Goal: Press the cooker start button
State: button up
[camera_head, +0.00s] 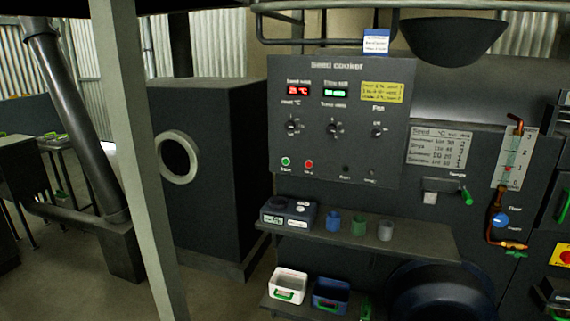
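The seed cooker's control panel (337,125) is a dark grey upright plate in the middle of the head view. A green button (285,162) sits at its lower left, with a small label under it that is too blurred to read for certain. A red button (309,164) is just to its right. Higher up are a red display (298,90), a green display (335,93) and several black knobs. Nothing covers the buttons. My gripper is not in view.
A shelf (420,238) below the panel holds a dark device (288,213) and small blue, green and grey cups. A lower shelf carries a white bin (288,285) and a blue bin (331,296). A pale post (140,150) stands at left. Open floor (90,270) shows at lower left.

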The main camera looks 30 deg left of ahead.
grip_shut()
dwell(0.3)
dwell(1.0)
